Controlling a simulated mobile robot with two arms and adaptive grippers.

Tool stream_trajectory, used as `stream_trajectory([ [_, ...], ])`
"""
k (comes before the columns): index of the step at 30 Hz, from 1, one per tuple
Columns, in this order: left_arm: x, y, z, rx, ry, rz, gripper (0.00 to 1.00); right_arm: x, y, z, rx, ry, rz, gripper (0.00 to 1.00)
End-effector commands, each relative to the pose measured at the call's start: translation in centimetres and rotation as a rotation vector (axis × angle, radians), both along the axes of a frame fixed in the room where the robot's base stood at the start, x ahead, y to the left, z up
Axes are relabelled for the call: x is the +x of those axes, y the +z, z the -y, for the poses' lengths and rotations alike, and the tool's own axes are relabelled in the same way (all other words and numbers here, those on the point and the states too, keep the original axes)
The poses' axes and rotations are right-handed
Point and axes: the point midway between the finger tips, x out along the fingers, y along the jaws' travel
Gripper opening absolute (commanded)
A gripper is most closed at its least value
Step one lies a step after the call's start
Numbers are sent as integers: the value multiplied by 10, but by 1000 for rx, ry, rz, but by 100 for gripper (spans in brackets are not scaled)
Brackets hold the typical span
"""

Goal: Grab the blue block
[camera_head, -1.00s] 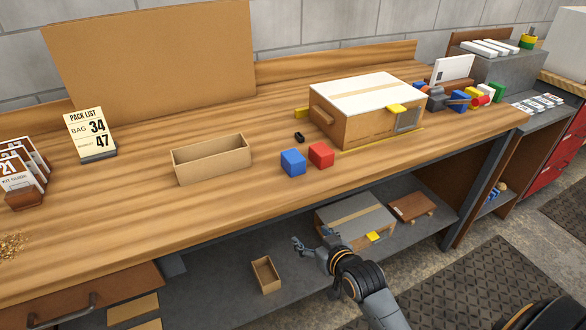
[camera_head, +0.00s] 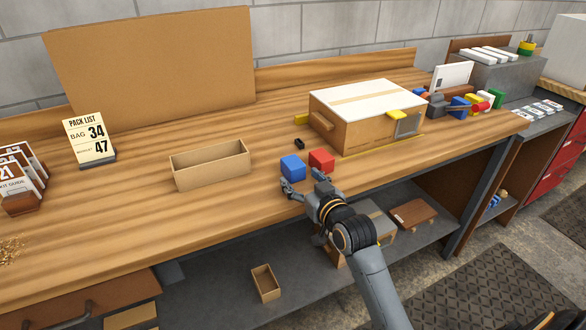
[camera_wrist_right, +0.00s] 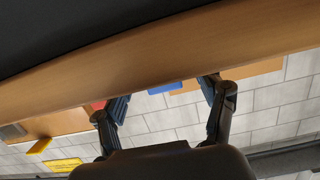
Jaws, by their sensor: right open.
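The blue block (camera_head: 292,168) sits on the wooden workbench near its front edge. The red block (camera_head: 321,161) is close to its right. My right gripper (camera_head: 304,181) is open and empty at the bench's front edge, just in front of the two blocks. Its left finger is in front of the blue block and its right finger is below the red one. In the right wrist view the blue block (camera_wrist_right: 165,88) shows between the spread fingers (camera_wrist_right: 165,93), and the red block (camera_wrist_right: 97,105) is partly hidden behind one finger. My left gripper is out of view.
An open cardboard tray (camera_head: 211,166) stands left of the blocks. A small black item (camera_head: 299,144) lies behind them. A large box (camera_head: 366,114) stands to the right. A pack list sign (camera_head: 89,138) is at left. The bench between tray and blocks is clear.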

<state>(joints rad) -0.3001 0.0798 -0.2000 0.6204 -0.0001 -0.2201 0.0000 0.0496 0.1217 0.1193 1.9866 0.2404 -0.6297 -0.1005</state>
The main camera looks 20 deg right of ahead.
Motion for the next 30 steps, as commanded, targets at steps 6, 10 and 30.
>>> stream_trajectory([
  [6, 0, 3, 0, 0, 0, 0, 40, 31, 1, -1, 3, 1, 1, 71],
  [10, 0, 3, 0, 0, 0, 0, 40, 46, -3, -1, 1, 1, 0, 71],
  [30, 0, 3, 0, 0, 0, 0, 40, 50, -4, 0, 1, 0, 1, 8],
])
